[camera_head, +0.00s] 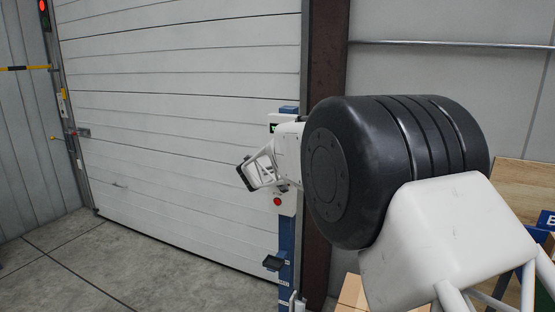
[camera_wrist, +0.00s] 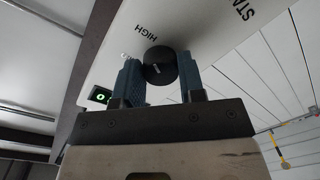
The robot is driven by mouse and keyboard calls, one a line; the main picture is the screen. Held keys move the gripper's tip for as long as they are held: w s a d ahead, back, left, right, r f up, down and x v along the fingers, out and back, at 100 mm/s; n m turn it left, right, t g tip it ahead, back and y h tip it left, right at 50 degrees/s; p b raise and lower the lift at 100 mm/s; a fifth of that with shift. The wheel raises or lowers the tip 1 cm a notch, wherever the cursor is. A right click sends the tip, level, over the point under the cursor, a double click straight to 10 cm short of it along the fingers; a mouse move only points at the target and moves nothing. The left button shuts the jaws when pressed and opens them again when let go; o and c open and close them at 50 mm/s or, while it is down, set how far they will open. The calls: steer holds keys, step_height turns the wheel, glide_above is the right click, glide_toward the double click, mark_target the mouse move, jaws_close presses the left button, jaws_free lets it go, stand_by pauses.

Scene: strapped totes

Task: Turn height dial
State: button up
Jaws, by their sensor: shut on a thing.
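The height dial (camera_wrist: 160,65) is a round black knob with a pale pointer mark, on a white panel in the wrist view. The word HIGH is printed beside it, and part of another word starting STA shows further right. My gripper (camera_wrist: 160,78) has its two blue fingers on either side of the dial and is shut on it. In the head view the panel stands on a blue post (camera_head: 288,225). My arm hides the dial and the fingertips there.
A green-lit display (camera_wrist: 100,96) sits on the panel near the dial. A red button (camera_head: 278,201) is lower on the post. A large white roller door (camera_head: 180,110) stands behind. Cardboard boxes (camera_head: 352,293) stand at the lower right. The floor at left is clear.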

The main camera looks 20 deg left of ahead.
stand_by(0.4)
steer(key=o, duration=0.9)
steer(key=shift+s, duration=0.1)
steer(key=shift+s+d+r, duration=0.1)
steer(key=shift+s, duration=1.8)
steer(key=shift+s+d+r, duration=0.1)
steer(key=shift+s, duration=1.75)
